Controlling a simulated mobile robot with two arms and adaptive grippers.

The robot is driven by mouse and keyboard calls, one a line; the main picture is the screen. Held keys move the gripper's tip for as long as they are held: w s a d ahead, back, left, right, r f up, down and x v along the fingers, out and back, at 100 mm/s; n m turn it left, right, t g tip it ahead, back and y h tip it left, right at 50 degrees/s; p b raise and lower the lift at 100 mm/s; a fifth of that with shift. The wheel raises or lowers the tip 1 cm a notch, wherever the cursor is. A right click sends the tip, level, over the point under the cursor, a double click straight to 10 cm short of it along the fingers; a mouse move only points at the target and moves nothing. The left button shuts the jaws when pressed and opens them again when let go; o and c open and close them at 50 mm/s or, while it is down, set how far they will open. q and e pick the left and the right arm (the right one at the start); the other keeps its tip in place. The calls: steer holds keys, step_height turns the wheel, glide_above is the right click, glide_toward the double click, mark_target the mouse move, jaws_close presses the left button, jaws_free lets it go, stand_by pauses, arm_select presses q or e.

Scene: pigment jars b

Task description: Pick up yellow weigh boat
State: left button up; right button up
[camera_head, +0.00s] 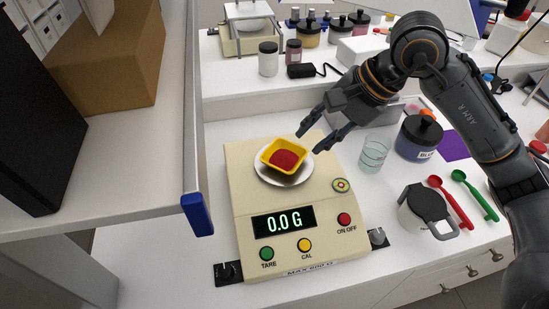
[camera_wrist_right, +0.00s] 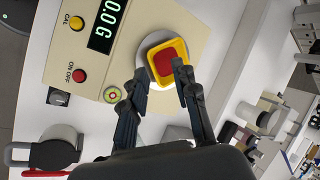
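The yellow weigh boat (camera_head: 283,157) holds red powder and sits on the round metal pan (camera_head: 296,180) of the cream balance (camera_head: 243,205), whose display reads 0.0 G. It also shows in the right wrist view (camera_wrist_right: 153,52), upright on the pan. My right gripper (camera_head: 308,143) is open and empty, just right of and above the boat in the head view. In the right wrist view its two fingers (camera_wrist_right: 160,82) are spread apart, with one tip overlapping the boat's near edge. I cannot tell whether that finger touches it. My left gripper is not in view.
Right of the balance stand a glass beaker (camera_head: 374,153), a dark-lidded jar (camera_head: 418,138) and a grey lidded pot (camera_head: 427,212). Red (camera_head: 451,201) and green (camera_head: 475,196) scoops lie beyond. A white shelf edge (camera_head: 193,120) stands at left. Jars line the back.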

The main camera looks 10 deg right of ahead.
steer(key=d+h, duration=0.1)
steer(key=d, duration=0.2)
steer(key=p, duration=0.2)
glide_toward(298, 163)
steer(key=a+f, duration=0.1)
steer(key=f, duration=0.1)
steer(key=shift+w+a+f+h, duration=0.25)
steer(key=shift+a+f+h, duration=0.1)
steer(key=shift+f, duration=0.35)
steer(key=p+x, duration=0.2)
steer(key=x, duration=0.1)
steer(key=shift+w+f, duration=0.25)
steer(key=shift+w, duration=0.1)
steer(key=shift+w+a+f+p, duration=0.2)
steer(key=shift+f+p, duration=0.1)
steer(key=shift+f, duration=0.25)
jaws_close()
